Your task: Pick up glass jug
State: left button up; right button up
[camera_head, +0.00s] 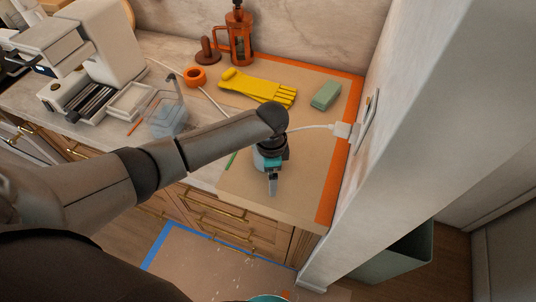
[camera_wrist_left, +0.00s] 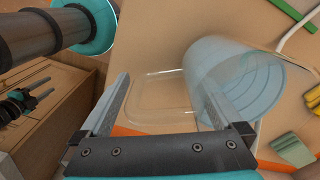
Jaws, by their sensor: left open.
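The glass jug (camera_wrist_left: 232,80) is a translucent pale-blue vessel with a clear squared handle (camera_wrist_left: 155,72). In the left wrist view it is on the tan counter, with its handle between my left gripper's fingers. The right finger overlaps its body; contact cannot be told. In the head view my left arm and gripper hide most of it. My left gripper (camera_head: 272,190) is open over the counter; its fingers also show in the left wrist view (camera_wrist_left: 162,105). A small dark and teal part, apparently my right gripper (camera_wrist_left: 30,100), shows at the wrist view's left edge; its jaws are unclear.
A clear container (camera_head: 168,118) and a coffee machine (camera_head: 95,50) are at left. A plugged white charger (camera_head: 343,130) and wall bound the right.

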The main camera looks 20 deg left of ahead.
pick_arm(q)
grip_shut()
dwell(0.8)
jog(key=shift+w+r, duration=0.1)
